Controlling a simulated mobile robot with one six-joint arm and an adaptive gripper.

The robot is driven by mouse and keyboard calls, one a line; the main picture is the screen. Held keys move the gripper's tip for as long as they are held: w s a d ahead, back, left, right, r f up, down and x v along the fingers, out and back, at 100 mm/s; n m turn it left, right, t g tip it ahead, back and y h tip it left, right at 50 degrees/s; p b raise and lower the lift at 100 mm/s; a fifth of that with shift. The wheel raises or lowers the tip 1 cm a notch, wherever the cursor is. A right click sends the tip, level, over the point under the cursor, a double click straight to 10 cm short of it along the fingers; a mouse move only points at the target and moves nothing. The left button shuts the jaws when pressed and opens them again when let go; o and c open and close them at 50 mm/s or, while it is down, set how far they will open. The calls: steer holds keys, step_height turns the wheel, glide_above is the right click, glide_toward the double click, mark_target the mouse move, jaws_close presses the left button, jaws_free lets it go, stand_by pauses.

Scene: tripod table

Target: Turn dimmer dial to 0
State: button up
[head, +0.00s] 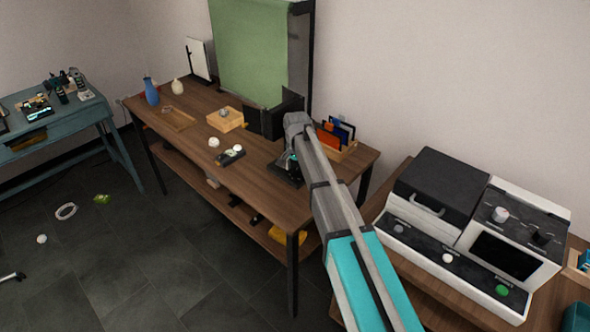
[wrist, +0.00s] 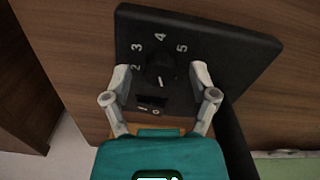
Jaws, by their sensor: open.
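The dimmer box (wrist: 225,45) is a black panel on the wooden table, with the numbers 2, 3, 4 and 5 showing around its dial. The black round dimmer dial (wrist: 160,66) has a small white mark on its lower side, towards the rocker switch. My gripper (wrist: 161,80) is open, with one finger on each side of the dial; I cannot tell whether either touches it. The fingers cover parts of the scale beside the dial. In the head view, the dimmer box (head: 285,174) is partly hidden under my arm, and my gripper there is mostly hidden too.
A rocker switch (wrist: 152,104) sits below the dial. On the wooden table (head: 262,193), a small black device (head: 230,156) stands left of the dimmer box, and a file holder (head: 340,150) stands behind right. A white and black machine (head: 450,230) stands on the right.

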jaws_close()
steer(key=shift+n, duration=2.4)
jaws_free()
